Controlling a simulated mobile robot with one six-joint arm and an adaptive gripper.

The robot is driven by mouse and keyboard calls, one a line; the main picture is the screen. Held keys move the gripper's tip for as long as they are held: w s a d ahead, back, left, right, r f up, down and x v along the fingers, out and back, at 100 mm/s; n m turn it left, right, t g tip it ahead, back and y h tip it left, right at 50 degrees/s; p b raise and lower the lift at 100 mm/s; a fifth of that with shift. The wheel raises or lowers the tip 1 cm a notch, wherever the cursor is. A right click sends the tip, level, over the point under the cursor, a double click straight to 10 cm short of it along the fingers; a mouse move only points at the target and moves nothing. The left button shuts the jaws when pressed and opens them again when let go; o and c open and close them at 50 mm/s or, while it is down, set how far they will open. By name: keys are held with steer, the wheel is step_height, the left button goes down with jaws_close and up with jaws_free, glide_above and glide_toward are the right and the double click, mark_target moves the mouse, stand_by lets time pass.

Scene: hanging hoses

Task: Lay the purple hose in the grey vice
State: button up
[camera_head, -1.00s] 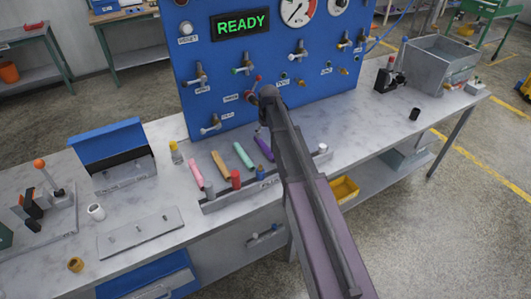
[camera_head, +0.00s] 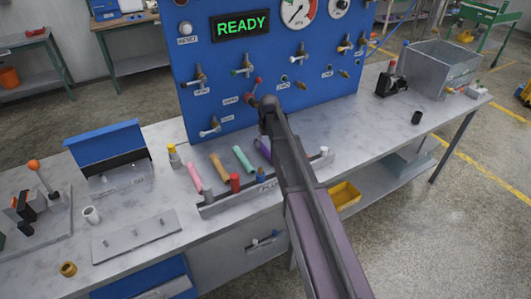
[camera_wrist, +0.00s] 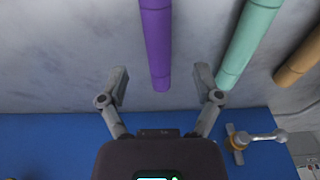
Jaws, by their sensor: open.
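The purple hose (camera_head: 262,150) lies at the right end of a row of short coloured hoses on the bench, partly behind my arm. In the wrist view the purple hose (camera_wrist: 156,40) runs down from the top edge, its near end lying between my fingers in the picture. My gripper (camera_wrist: 161,82) is open, with nothing in its jaws; whether it is at the hose's height I cannot tell. Its fingers are hidden in the head view. A clamp with an orange ball handle (camera_head: 34,168) stands at far left and a dark clamp (camera_head: 391,80) at right; I cannot tell which is the grey vice.
A teal hose (camera_wrist: 250,42) lies close beside my gripper in the wrist view. The blue panel (camera_head: 225,90) with several valves stands just behind the hoses. A grey bar (camera_head: 222,202) runs before them. A grey bin (camera_head: 445,68) stands at the bench's right end.

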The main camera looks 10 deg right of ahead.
mark_target(266, 149)
steer(key=shift+w+f+b, duration=0.15)
steer(key=shift+f+b, duration=1.1)
steer(key=shift+f, duration=0.05)
steer(key=shift+w+f+b, duration=0.15)
steer(key=shift+f+b, duration=1.1)
jaws_close()
